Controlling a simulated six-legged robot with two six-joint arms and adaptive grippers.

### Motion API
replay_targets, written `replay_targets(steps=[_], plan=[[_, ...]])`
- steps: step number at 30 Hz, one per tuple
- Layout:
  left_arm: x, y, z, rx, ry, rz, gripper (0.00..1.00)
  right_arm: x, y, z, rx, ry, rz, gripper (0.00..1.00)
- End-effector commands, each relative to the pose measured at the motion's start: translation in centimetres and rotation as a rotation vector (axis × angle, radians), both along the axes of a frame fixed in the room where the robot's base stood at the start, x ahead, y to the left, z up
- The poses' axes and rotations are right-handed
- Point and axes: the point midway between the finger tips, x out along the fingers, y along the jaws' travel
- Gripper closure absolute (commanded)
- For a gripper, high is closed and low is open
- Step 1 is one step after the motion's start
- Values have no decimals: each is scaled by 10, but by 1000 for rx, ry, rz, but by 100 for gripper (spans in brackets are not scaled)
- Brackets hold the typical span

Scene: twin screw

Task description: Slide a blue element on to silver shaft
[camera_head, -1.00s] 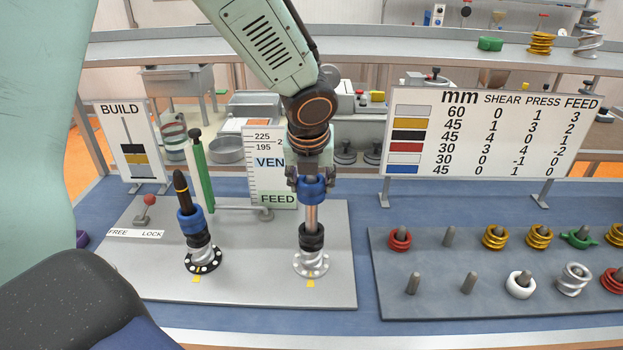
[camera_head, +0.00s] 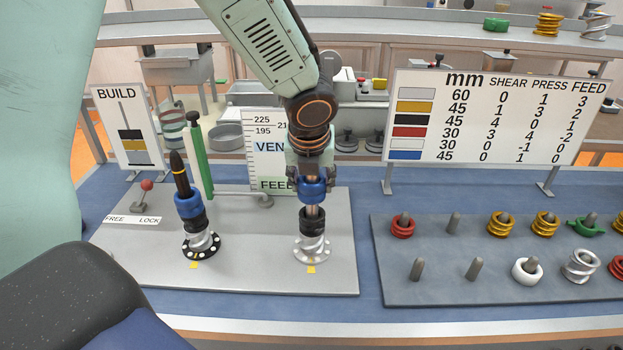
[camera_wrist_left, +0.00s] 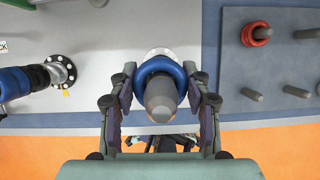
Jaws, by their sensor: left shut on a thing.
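My left gripper (camera_head: 311,183) is shut on a blue element (camera_head: 312,191), which is around the silver shaft (camera_head: 311,212). Below the blue element, the shaft carries a black element (camera_head: 312,222) and a silver element (camera_head: 312,246) at its base; a short bare stretch shows between blue and black. In the left wrist view the fingers press on both sides of the blue ring (camera_wrist_left: 143,72), and the shaft's grey tip (camera_wrist_left: 160,97) sticks out through it. My right gripper is not in view.
A grey tray (camera_head: 390,285) on the right holds red, gold, green, white and silver elements on pegs, with several pegs bare. A red-knobbed lever (camera_head: 146,188), a green column (camera_head: 197,160) and a scale board (camera_head: 262,140) stand near the shafts.

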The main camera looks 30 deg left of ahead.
Motion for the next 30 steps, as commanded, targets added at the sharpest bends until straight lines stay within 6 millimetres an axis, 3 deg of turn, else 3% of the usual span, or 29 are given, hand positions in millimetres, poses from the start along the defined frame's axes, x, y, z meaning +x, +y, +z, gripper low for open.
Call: replay_targets(steps=[17,18,26,30], plan=[[0,0,-27,0,0,0,91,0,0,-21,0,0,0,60],[0,0,-25,0,0,0,48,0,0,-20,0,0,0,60],[0,0,-24,0,0,1,26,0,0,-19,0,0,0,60],[0,0,-24,0,0,1,25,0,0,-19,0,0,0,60]])
